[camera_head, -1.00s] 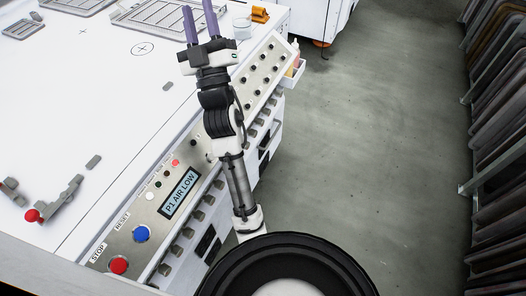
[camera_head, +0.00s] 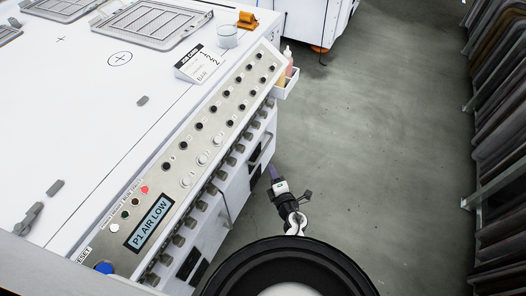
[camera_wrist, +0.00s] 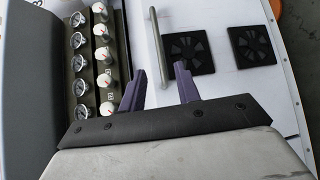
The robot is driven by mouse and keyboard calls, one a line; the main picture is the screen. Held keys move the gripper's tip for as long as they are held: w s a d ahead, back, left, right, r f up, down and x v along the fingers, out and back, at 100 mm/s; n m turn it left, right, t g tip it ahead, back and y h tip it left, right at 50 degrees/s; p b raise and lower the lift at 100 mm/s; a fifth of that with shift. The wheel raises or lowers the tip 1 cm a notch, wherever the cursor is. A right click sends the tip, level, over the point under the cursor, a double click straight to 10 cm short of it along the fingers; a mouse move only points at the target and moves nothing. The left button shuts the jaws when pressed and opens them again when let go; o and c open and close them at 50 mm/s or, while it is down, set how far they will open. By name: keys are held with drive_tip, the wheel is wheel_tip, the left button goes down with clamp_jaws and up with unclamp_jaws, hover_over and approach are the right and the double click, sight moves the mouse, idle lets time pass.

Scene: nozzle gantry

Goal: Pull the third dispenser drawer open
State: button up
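No dispenser drawer can be made out for certain in either view. My gripper (camera_head: 273,172) hangs low beside the right side of the white machine (camera_head: 85,95) in the head view. In the wrist view, its two purple fingers (camera_wrist: 161,78) are apart with nothing between them. Beyond the fingertips is a white panel (camera_wrist: 207,90) with a slim metal bar handle (camera_wrist: 156,38). The fingers look short of the handle and apart from it. A bar handle also shows on the machine's side in the head view (camera_head: 226,208).
Two black fan grilles (camera_wrist: 188,54) (camera_wrist: 251,46) sit right of the handle. Gauges (camera_wrist: 78,60) and white knobs (camera_wrist: 104,52) line the left. A control panel (camera_head: 200,134) shows "P1 AIR LOW". A small bin (camera_head: 287,84) juts from the corner. Open floor (camera_head: 385,150) lies right.

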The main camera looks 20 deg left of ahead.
sight(263, 150)
drive_tip(key=b+x, duration=0.1)
drive_tip(key=x, duration=1.1)
clamp_jaws()
